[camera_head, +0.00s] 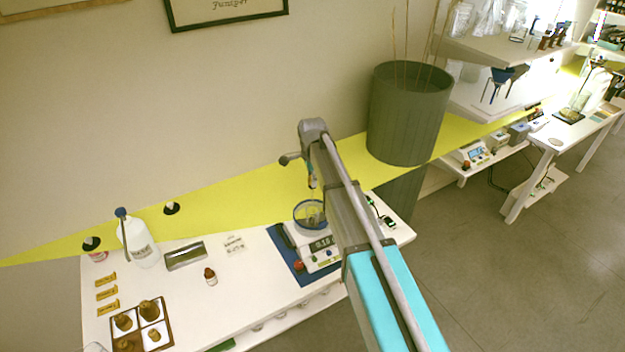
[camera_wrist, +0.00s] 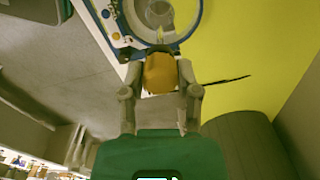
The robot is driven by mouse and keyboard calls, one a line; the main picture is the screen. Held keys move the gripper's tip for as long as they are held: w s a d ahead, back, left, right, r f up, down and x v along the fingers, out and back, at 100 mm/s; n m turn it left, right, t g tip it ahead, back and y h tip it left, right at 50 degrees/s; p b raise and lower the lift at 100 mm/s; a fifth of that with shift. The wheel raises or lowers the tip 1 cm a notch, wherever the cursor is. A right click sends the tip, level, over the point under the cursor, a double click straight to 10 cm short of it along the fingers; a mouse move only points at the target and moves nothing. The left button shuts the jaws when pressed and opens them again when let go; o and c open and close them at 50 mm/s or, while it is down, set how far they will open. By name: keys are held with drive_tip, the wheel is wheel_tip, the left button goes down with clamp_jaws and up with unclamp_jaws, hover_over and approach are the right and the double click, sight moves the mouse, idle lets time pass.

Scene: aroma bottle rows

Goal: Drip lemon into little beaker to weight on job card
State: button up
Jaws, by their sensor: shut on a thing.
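My gripper (camera_wrist: 160,78) is shut on a small amber-yellow bottle (camera_wrist: 160,73); its label cannot be read. In the head view my gripper (camera_head: 312,180) is small and partly hidden by my arm, above the scale. The scale (camera_head: 318,252) stands on a blue mat and its display seems to read about 0.18. A round blue-rimmed shield (camera_head: 309,213) sits on its pan. In the wrist view a small clear beaker (camera_wrist: 157,12) shows inside the ring, cut by the top edge, just beyond the bottle. A small white card (camera_head: 233,242) with unreadable print lies left of the scale.
A divided tray (camera_head: 142,325) of amber bottles, yellow labels (camera_head: 107,294), a white wash bottle (camera_head: 138,243) and a metal holder (camera_head: 185,256) are at left. A large green bin (camera_head: 408,112) stands behind right.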

drive_tip(key=shift+f+b, duration=0.95)
drive_tip(key=shift+f, duration=0.15)
drive_tip(key=shift+f, duration=0.1)
drive_tip(key=shift+o, duration=0.3)
clamp_jaws()
drive_tip(key=shift+c, duration=0.3)
unclamp_jaws()
